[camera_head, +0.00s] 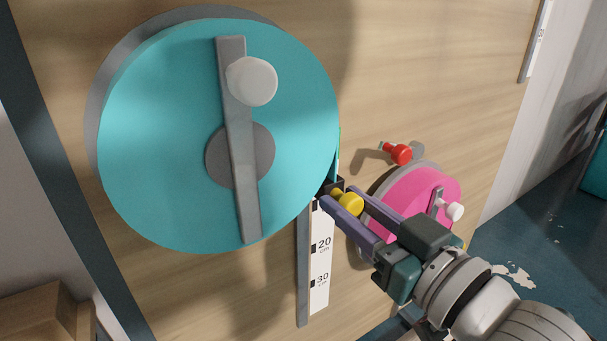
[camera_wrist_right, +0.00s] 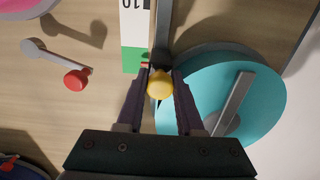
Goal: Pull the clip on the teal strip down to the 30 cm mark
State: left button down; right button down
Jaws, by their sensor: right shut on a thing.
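My right gripper (camera_head: 345,197) is shut on a yellow knob (camera_head: 351,203) on a small dark clip (camera_head: 330,187), beside the large teal wheel (camera_head: 180,130). The right wrist view shows the yellow knob (camera_wrist_right: 159,81) between the fingers, with the dark clip behind it, near the green part of the scale (camera_wrist_right: 135,59). In the head view the white scale (camera_head: 319,265) shows the 20 and 30 cm marks, both below the clip. The teal strip is mostly hidden by the wheel and gripper. My left gripper is not in view.
A grey rail (camera_head: 303,280) runs along the scale. Right of the gripper are a red knob on a grey lever (camera_head: 401,153) and a pink wheel (camera_head: 412,196) with a white handle knob (camera_head: 454,211).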

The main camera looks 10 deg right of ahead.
notch_tip(320, 180, down, 30)
jog(key=b, duration=2.7)
jog(key=shift+b, duration=0.35)
jog(key=c, duration=0.8)
grip_release()
jog(key=shift+c, duration=0.2)
jog(key=p+v, duration=0.1)
jog(key=v, duration=0.9)
